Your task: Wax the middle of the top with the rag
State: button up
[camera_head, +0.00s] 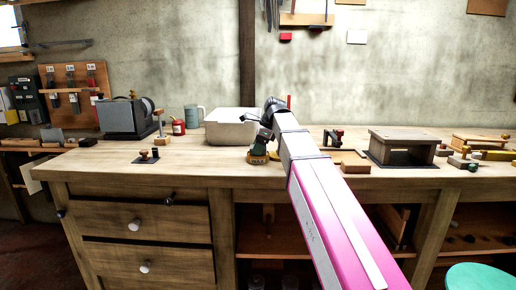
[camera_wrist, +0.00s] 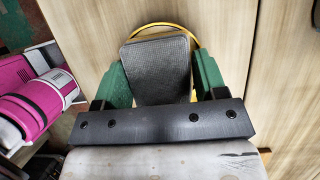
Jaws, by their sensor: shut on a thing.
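The wooden bench top (camera_head: 205,165) runs across the head view, and its pale boards (camera_wrist: 222,22) fill the upper wrist view. My gripper (camera_head: 258,153) is low over the top near its front edge, about the middle of the view. In the wrist view its green fingers stand on both sides of a dark grey textured pad (camera_wrist: 157,75), which looks like the rag, and are shut on it. A round thing with a yellow rim (camera_wrist: 191,37) lies beneath the pad, mostly hidden. I cannot tell whether the pad touches it.
A pale box (camera_head: 228,128) stands just behind and left of my gripper. A grinder-like grey machine (camera_head: 121,117), a mug (camera_head: 193,116) and a red can (camera_head: 178,127) are further left. The front left of the top is mostly clear.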

dwell(0.4)
jog(key=shift+r, duration=3.45)
jog(key=shift+s, duration=0.1)
